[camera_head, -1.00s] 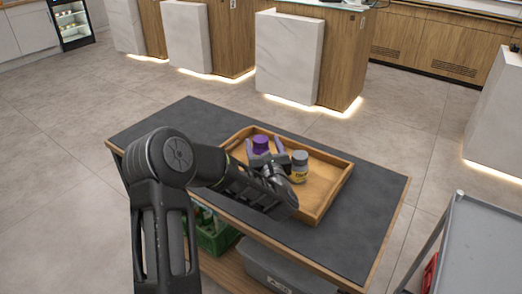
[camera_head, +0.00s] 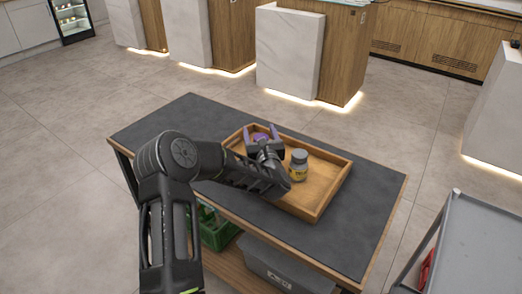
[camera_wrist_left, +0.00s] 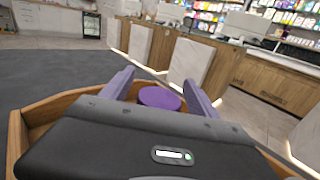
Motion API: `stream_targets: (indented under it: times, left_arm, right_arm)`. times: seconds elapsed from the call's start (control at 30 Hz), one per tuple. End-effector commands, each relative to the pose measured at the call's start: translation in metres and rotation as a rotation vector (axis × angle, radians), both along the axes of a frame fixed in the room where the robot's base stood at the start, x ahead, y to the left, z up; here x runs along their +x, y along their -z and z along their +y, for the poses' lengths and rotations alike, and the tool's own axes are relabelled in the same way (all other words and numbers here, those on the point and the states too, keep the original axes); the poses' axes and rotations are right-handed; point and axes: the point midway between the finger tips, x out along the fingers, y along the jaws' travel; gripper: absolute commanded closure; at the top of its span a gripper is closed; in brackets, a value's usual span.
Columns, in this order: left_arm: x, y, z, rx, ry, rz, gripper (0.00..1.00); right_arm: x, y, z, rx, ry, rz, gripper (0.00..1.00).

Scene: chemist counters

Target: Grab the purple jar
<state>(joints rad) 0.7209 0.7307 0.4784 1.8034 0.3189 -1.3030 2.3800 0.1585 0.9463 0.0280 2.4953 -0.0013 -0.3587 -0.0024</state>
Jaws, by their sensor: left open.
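The purple jar (camera_head: 260,135) stands in the wooden tray (camera_head: 328,192), mostly hidden behind my left gripper (camera_head: 262,132) in the head view. In the left wrist view its round purple lid (camera_wrist_left: 160,98) shows between the two purple fingers of my left gripper (camera_wrist_left: 160,88). The fingers are open, one on each side of the lid. I cannot tell whether either finger touches the jar. My right gripper is not in view.
A grey-capped jar with a yellow label (camera_head: 298,166) stands in the tray just right of my left gripper. The dark tabletop (camera_head: 345,235) around the tray is clear. A green crate (camera_head: 216,232) and a grey bin (camera_head: 285,268) sit below. A grey cart (camera_head: 478,240) stands at the right.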

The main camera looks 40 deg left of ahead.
Motion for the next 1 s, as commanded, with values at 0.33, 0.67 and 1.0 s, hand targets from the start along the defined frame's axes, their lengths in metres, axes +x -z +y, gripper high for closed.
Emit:
stream_targets:
  times: [0.33,0.67,1.0]
  left_arm:
    - [-0.0003,0.0002,-0.0002,0.000,0.000,0.000,0.31]
    - [-0.0004,0.0001,-0.0003,0.000,0.000,0.000,0.42]
    - [-0.0004,0.0001,-0.0003,0.000,0.000,0.000,0.70]
  right_arm:
    - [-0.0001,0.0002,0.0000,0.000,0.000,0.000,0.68]
    - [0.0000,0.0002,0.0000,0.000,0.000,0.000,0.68]
    - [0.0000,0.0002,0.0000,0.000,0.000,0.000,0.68]
